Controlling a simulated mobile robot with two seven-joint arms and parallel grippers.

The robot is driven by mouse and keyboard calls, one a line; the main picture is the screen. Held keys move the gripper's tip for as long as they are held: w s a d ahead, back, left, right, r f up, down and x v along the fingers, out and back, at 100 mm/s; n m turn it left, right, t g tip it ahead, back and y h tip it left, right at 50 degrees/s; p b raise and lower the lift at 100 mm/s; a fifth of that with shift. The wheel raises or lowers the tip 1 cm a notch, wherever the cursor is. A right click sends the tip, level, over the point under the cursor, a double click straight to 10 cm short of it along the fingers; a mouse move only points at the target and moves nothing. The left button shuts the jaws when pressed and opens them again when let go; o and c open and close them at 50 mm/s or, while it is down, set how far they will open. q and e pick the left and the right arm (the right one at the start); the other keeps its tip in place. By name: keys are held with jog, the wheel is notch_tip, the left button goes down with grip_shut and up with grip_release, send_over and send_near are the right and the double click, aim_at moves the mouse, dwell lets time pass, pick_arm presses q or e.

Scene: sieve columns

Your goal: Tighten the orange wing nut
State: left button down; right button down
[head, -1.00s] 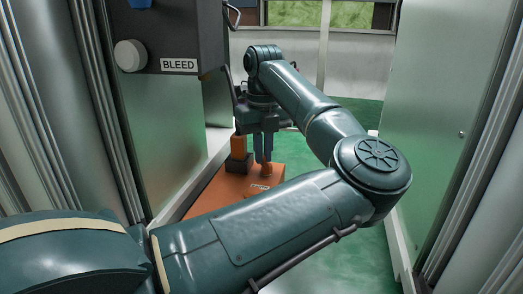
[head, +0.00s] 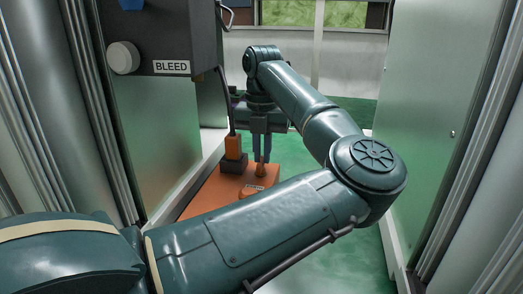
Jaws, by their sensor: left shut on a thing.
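My left gripper (head: 261,158) points straight down from the wrist, over an orange base plate (head: 211,193) low in the middle of the head view. Its two blue-grey fingers are shut on a small orange piece, which appears to be the orange wing nut (head: 260,171). The fingers cover its top, so its wings and how far down it sits cannot be made out. My right gripper is not in view.
A dark cabinet with a "BLEED" label (head: 171,67) and a white knob (head: 123,57) stands at upper left. A pale panel (head: 435,120) closes off the right side. Green floor (head: 300,158) shows between them.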

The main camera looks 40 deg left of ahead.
aim_at(262, 156)
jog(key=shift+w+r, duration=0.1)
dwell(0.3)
pick_arm(q)
jog(key=c, duration=1.5)
grip_release()
notch_tip(262, 156, up, 13)
jog(key=p, duration=0.3)
jog(key=shift+r, duration=0.1)
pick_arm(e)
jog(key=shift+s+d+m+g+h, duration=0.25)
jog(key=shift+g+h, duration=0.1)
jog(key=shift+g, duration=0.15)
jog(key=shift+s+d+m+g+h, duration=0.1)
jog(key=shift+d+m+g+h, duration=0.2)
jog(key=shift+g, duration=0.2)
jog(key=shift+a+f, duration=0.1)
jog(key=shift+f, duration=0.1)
